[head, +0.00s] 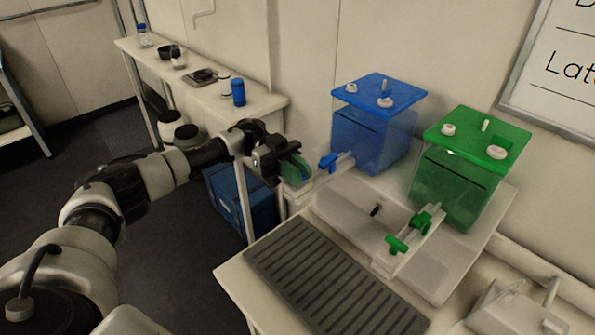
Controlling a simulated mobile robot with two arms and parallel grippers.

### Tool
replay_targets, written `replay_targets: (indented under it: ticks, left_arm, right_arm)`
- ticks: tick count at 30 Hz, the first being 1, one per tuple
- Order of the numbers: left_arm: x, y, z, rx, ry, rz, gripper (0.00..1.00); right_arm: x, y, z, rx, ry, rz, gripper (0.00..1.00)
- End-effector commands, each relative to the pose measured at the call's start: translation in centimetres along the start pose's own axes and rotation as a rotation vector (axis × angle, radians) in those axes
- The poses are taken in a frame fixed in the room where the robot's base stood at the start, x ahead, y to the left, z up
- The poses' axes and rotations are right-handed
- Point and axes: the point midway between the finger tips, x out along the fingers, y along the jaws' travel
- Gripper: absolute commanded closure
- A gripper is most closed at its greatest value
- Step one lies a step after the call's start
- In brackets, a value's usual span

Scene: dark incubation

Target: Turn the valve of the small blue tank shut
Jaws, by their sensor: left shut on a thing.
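The blue tank (368,140), see-through with a blue lid, stands at the back of the bench. A pale bar runs from it toward my left gripper and carries a blue valve handle (327,162), which is clear of the gripper. My left gripper (296,170) is at the outer end of this bar, its green-padded fingers shut on a second blue valve handle. The fingers hide most of that handle, so I cannot tell its angle. My right gripper is not in view.
A green tank (456,185) stands to the right, with green valve handles (397,244) on its own bar. A dark ribbed mat (335,280) lies in front. A side table (205,88) holds a blue jar (238,92). A blue bin (240,200) stands below my left arm.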

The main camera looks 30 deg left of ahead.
Motion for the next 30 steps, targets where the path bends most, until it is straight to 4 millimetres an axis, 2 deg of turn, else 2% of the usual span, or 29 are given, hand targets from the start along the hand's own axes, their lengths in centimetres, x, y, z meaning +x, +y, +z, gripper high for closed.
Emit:
replay_targets:
  ticks: [2, 3, 7, 15, 19, 30]
  left_arm:
    - [0.0, 0.0, -0.1, 0.003, 0.002, 0.000, 1.00]
    - [0.0, 0.0, -0.1, 0.003, 0.002, -0.001, 0.80]
    - [0.0, 0.0, -0.1, 0.002, 0.001, -0.001, 0.60]
    - [-0.1, 0.0, 0.0, 0.001, 0.001, -0.001, 0.60]
    - [-0.9, -0.1, 0.2, 0.001, 0.000, -0.004, 0.60]
    - [-7.6, -0.2, 0.4, 0.003, 0.001, -0.005, 0.60]
  right_arm:
    - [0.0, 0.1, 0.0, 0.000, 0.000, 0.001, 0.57]
    - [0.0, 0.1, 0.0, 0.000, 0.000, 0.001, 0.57]
    - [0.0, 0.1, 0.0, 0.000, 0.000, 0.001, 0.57]
    - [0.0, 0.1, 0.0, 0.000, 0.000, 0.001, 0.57]
    - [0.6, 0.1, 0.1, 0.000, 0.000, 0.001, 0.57]
    - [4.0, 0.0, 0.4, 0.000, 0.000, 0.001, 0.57]
